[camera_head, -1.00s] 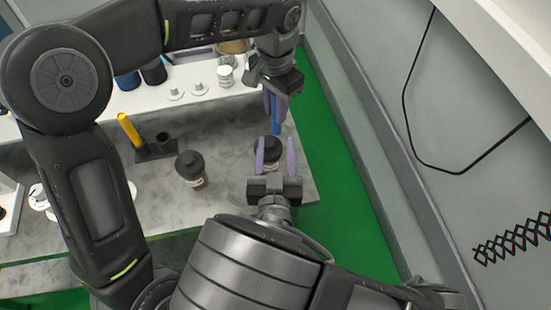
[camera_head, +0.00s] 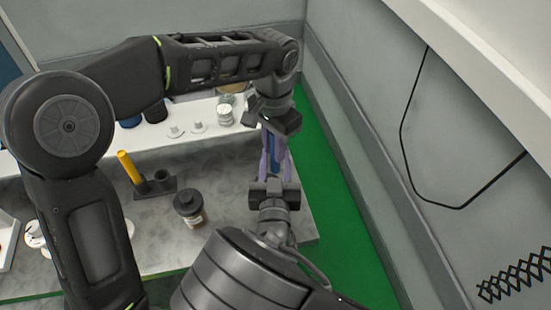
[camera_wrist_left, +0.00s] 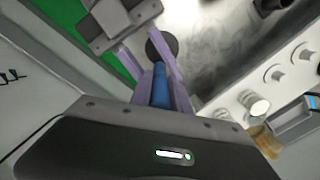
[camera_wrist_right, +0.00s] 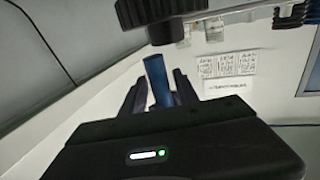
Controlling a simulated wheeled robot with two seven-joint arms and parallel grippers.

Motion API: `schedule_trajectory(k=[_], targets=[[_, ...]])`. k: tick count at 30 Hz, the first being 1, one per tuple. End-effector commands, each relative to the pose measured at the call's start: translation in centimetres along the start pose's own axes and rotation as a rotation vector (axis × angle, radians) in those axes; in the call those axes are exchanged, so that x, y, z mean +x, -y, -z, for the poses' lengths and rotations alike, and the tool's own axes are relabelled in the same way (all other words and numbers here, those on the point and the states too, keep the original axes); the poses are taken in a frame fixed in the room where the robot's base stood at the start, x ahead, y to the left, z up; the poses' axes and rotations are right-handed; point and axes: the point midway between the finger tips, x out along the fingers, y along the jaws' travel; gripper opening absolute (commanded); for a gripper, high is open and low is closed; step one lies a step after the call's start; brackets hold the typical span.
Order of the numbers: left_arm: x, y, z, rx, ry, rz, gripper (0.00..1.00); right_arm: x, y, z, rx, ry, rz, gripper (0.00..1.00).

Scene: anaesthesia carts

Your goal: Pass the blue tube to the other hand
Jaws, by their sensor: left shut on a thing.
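The blue tube (camera_head: 273,150) is held in my left gripper (camera_head: 271,148), which reaches down from above with its purple fingers shut on it. In the left wrist view the tube (camera_wrist_left: 159,88) lies between those fingers. My right gripper (camera_head: 275,170) comes up from below, and its fingers overlap the left ones in the head view. In the right wrist view the tube (camera_wrist_right: 157,80) stands between the right fingers (camera_wrist_right: 160,88), which look spread on either side of it. Whether they touch the tube is hard to tell.
A yellow tube (camera_head: 127,166) stands in a dark holder (camera_head: 155,183) on the grey worktop (camera_head: 232,180). A brown black-capped bottle (camera_head: 189,208) stands nearby. A white shelf (camera_head: 190,110) behind carries jars. The wall (camera_head: 345,130) is at right.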

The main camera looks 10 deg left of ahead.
Motion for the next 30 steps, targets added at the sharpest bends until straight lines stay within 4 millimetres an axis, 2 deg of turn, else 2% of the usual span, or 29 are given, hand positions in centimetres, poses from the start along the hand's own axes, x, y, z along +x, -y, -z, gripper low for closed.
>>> schedule_trajectory(k=[2, 12, 19, 20, 28, 30], targets=[[-0.01, 0.00, 0.00, 0.000, 0.000, 0.000, 0.00, -0.01, 0.01, 0.01, 0.000, 0.000, 0.000, 0.29], [-0.01, 0.01, 0.00, 0.000, 0.000, 0.000, 0.00, -0.02, 0.00, 0.01, 0.000, 0.000, 0.000, 0.01], [0.00, 0.02, 0.00, 0.000, 0.000, 0.000, 0.00, -0.02, -0.01, 0.01, 0.000, 0.000, 0.000, 0.00], [-0.01, 0.02, 0.00, 0.000, 0.000, 0.000, 0.23, -0.02, -0.01, 0.02, 0.000, 0.000, 0.000, 0.00], [0.00, 0.01, 0.00, 0.000, 0.000, 0.000, 0.46, -0.02, 0.00, 0.02, 0.000, 0.000, 0.000, 0.00], [0.00, 0.01, 0.00, 0.000, 0.000, 0.000, 0.47, -0.02, 0.00, 0.02, 0.000, -0.001, 0.000, 0.00]])
